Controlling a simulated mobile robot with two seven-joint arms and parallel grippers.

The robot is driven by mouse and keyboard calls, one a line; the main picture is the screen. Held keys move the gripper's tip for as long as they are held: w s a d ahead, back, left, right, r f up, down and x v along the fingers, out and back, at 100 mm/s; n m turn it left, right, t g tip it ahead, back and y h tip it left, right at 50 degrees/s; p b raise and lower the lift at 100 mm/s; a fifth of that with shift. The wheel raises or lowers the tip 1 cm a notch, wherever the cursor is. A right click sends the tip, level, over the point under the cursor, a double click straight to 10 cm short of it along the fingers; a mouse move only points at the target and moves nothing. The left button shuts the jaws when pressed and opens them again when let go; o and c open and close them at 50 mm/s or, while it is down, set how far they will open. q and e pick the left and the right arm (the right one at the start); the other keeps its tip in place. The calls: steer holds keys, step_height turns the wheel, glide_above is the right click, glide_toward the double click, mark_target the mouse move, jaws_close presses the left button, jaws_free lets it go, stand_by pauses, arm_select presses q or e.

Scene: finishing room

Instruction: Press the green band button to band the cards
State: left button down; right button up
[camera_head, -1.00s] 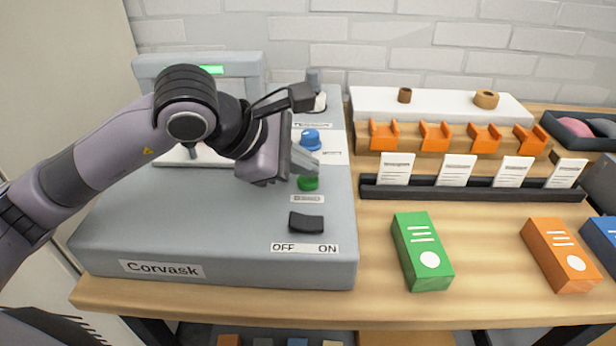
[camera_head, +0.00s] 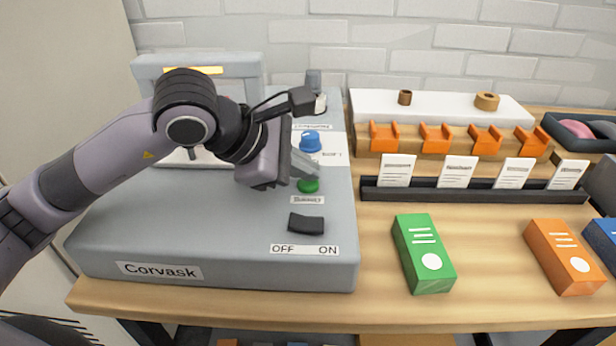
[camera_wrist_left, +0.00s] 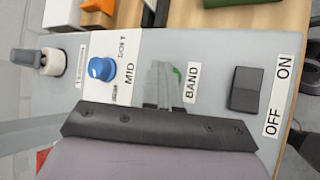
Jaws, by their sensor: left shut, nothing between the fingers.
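The grey banding machine (camera_head: 200,235), labelled Corvask, stands at the left of the bench. The green band button (camera_head: 308,186) is on its right-hand panel, above the band label. It also shows in the wrist view (camera_wrist_left: 177,72), partly hidden by the fingers. My left gripper (camera_head: 306,164) is shut and empty, its tips just above or at the button; I cannot tell whether they touch it. A display strip (camera_head: 193,71) on the machine is lit orange. My arm hides much of the machine's middle, and no cards are visible there. My right gripper is out of view.
A blue knob (camera_head: 310,141) sits behind the button, and a black OFF/ON switch (camera_head: 306,223) in front. To the right are a green box (camera_head: 422,252), an orange box (camera_head: 562,256) and a black rack (camera_head: 475,190) with several white cards. The bench front is clear between the boxes.

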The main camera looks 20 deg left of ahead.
mark_target(303, 185)
arm_select(q)
steer(key=shift+r+p, duration=0.4)
steer(key=shift+r, duration=0.5)
steer(key=shift+r+p, duration=1.4)
steer(key=shift+r, duration=1.1)
